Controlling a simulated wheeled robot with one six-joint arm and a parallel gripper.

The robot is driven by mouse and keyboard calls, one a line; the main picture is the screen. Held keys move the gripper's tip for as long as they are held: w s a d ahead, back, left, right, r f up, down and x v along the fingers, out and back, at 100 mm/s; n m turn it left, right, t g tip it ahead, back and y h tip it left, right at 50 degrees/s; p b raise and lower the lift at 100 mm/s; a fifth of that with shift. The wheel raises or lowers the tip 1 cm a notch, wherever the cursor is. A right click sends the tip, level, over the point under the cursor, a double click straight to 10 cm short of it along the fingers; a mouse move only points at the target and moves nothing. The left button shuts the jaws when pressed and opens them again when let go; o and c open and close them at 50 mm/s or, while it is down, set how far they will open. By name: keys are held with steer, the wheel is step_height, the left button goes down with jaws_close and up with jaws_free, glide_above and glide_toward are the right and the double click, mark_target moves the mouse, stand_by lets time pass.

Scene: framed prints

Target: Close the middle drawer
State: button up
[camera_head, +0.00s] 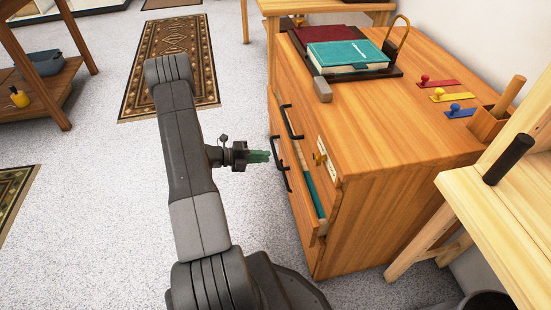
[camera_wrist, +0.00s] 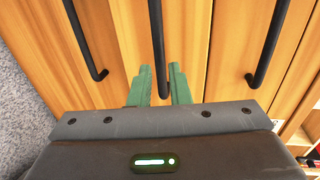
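The wooden cabinet (camera_head: 400,165) stands right of my arm, with black bar handles on its front. One drawer stands partly pulled out, and teal and pale contents (camera_head: 310,185) show in the gap behind its front. My gripper (camera_head: 262,156) has green fingers and is just left of the handles in the head view. In the wrist view three black handles show. The middle handle (camera_wrist: 157,40) runs down between the two open green fingers (camera_wrist: 160,82). Whether the fingers touch it is not clear. The other handles lie left (camera_wrist: 82,40) and right (camera_wrist: 268,45).
Books (camera_head: 345,55) and a grey block (camera_head: 322,90) lie on the cabinet top, with coloured knobs (camera_head: 438,90) behind. A pale wooden stand (camera_head: 500,210) is at the right. A low shelf (camera_head: 45,95) is at the left. Carpeted floor (camera_head: 95,200) is open left of my arm.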

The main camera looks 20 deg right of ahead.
mark_target(276, 155)
steer(key=shift+b+x, duration=0.45)
steer(key=shift+x, duration=2.15)
steer(key=shift+d, duration=0.1)
jaws_close()
